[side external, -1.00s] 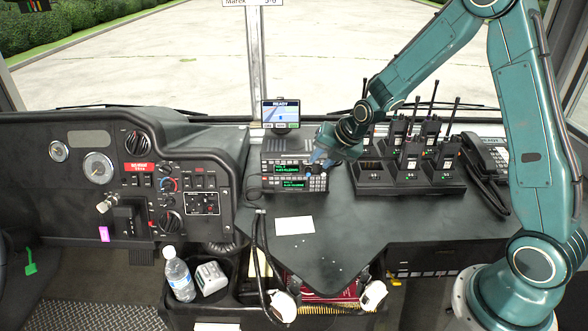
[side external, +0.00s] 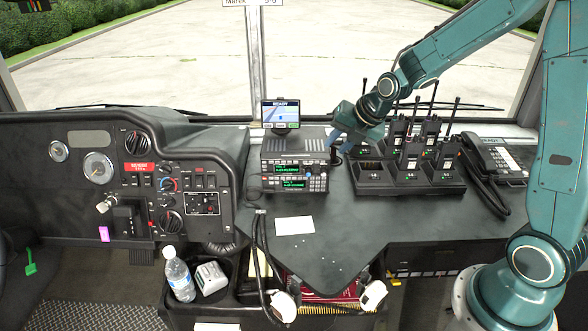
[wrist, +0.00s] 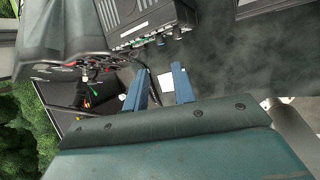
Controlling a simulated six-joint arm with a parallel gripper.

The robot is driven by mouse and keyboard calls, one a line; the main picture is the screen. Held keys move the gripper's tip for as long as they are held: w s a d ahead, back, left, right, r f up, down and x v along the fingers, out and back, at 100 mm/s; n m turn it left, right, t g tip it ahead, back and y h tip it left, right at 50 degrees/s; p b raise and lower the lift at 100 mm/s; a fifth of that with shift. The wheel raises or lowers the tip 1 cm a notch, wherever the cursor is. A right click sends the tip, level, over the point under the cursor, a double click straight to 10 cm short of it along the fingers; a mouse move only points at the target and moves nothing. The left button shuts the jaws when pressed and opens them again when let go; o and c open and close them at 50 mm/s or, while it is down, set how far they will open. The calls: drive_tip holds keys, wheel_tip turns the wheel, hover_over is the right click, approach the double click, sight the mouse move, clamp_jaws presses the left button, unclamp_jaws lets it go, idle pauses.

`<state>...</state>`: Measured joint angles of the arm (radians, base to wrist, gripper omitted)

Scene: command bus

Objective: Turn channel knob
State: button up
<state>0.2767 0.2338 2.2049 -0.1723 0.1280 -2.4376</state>
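The radio unit (side external: 294,178) is a grey and black stack on the dash with two green displays and a keypad. In the wrist view the radio (wrist: 150,12) is at the top, and small dark knobs (wrist: 177,36) stick out from its front edge. I cannot tell which knob is the channel knob. My gripper (side external: 337,141) is above and to the right of the radio, apart from its front. In the wrist view its two blue fingers (wrist: 158,75) are spread with nothing held between them.
A small screen (side external: 281,114) stands behind the radio. A charger rack (side external: 408,180) with several handheld radios is to the right, with a desk phone (side external: 492,160) beyond. A white card (side external: 294,225) lies on the clear dash in front. Black cables (side external: 258,240) hang at the edge.

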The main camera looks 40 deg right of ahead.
sight(309, 171)
drive_tip(key=w+a+g+h, duration=0.1)
drive_tip(key=w+a+r+g+h, duration=0.1)
drive_tip(key=a, duration=0.1)
drive_tip(key=w+a+n+g+h, duration=0.1)
drive_tip(key=w, duration=0.1)
drive_tip(key=shift+a+r, duration=0.15)
drive_tip(key=shift+r, duration=0.1)
idle(0.4)
drive_tip(key=shift+f, duration=0.1)
drive_tip(key=shift+x, duration=6.8)
clamp_jaws()
